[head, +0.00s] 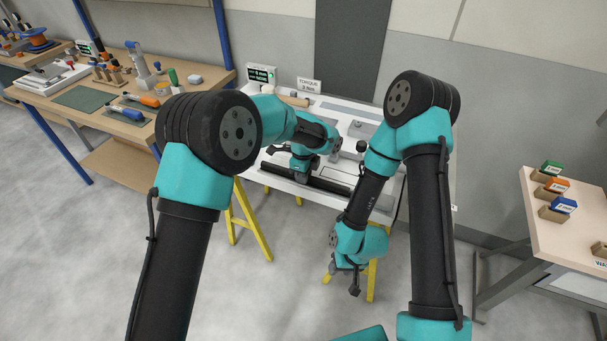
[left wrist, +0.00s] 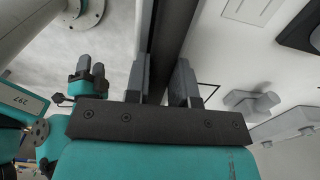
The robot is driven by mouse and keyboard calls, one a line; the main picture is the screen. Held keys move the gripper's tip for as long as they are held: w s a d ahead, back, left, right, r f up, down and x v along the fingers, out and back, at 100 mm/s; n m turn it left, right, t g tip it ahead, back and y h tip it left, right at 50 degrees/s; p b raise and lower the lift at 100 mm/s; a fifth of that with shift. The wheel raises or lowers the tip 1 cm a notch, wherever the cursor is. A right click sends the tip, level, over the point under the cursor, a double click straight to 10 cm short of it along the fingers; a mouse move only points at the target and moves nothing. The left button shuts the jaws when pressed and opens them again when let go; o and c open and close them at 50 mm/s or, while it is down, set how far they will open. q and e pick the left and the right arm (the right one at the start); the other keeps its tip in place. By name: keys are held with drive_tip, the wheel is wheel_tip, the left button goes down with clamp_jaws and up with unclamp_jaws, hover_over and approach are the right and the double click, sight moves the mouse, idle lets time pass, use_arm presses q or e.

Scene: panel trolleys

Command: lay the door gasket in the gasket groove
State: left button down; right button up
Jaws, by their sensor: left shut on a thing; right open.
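The door gasket is a long dark strip (head: 328,186) lying along the front side of the white trolley panel (head: 349,148). My left gripper (head: 301,177) reaches down over the strip. In the left wrist view my left gripper (left wrist: 162,78) is shut on the dark strip (left wrist: 174,30), with one finger on each side of it. The gasket groove cannot be made out clearly; my left arm hides part of the panel. My right gripper (head: 345,273) is open and empty, hanging low in front of the trolley and apart from the gasket.
The trolley stands on yellow legs (head: 252,222). A sign (head: 309,86) and a small display (head: 262,75) stand at its back. A tool bench (head: 80,97) is at the left. A side table (head: 570,205) with coloured blocks is at the right. Open floor lies in front.

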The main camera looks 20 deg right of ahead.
use_arm(q)
drive_tip(key=shift+f, duration=0.5)
drive_tip(key=shift+s+a+f, duration=0.1)
drive_tip(key=shift+f, duration=0.2)
drive_tip(key=c, duration=1)
unclamp_jaws()
drive_tip(key=shift+f, duration=0.1)
drive_tip(key=shift+o, duration=0.2)
wheel_tip(320, 180, up, 14)
drive_tip(key=shift+f, duration=0.1)
